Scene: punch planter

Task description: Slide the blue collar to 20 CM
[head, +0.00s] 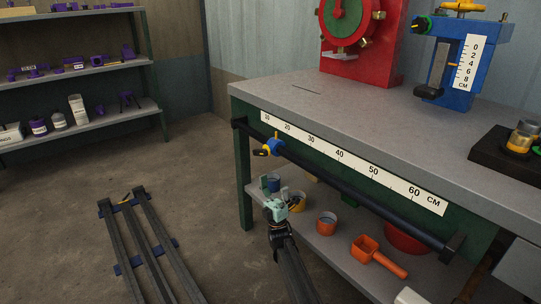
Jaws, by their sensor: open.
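The blue collar (274,147) sits on a dark horizontal rod (345,188) along the front of the workbench. It has a yellow pointer on top and a yellow and black knob sticking out at the left.
A red dial machine (362,45) and a blue press (460,62) stand on the bench.

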